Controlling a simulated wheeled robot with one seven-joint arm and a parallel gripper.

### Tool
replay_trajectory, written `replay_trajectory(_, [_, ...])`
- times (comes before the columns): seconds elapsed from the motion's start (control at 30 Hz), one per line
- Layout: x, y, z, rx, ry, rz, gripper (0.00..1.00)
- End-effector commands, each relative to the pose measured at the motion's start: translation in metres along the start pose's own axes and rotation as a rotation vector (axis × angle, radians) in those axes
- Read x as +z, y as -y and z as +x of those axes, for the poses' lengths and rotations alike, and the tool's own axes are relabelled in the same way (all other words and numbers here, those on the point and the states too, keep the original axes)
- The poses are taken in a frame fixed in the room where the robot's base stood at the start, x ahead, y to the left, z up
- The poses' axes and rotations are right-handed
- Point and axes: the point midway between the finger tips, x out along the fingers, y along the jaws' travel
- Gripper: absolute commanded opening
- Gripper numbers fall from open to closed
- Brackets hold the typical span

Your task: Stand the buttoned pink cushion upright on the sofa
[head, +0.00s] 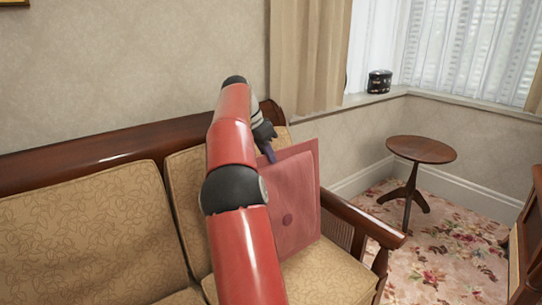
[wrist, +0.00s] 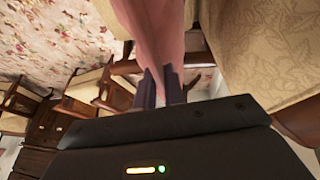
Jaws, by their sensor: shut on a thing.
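The buttoned pink cushion (head: 292,198) is near upright on the sofa (head: 90,215), at its right end by the wooden armrest, a little tilted. Its button shows low on its face. My gripper (head: 268,152) is shut on the cushion's top edge. In the wrist view the two fingers of my gripper (wrist: 159,84) pinch the pink cushion (wrist: 155,30) from both sides. My red arm hides part of the cushion's left side and the seat behind it. I cannot tell whether its lower edge rests fully on the seat.
The wooden armrest (head: 360,217) is just right of the cushion. A small round table (head: 421,150) stands farther right on the floral carpet (head: 455,240). A dark pot (head: 379,82) sits on the windowsill. Beige curtains (head: 310,55) hang behind the sofa.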

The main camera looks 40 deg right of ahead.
Motion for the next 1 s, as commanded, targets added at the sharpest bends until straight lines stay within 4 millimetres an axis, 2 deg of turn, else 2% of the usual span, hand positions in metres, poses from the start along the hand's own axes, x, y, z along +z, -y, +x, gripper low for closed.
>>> replay_trajectory(0.43, [-0.001,0.026,0.000,-0.001,-0.003,0.001,0.00])
replay_trajectory(0.8, [0.000,0.030,0.000,-0.002,-0.001,0.001,0.00])
replay_trajectory(0.83, [0.000,0.030,0.000,-0.002,-0.001,0.001,0.12])
replay_trajectory(1.0, [0.000,0.030,0.000,-0.001,0.000,0.001,0.34])
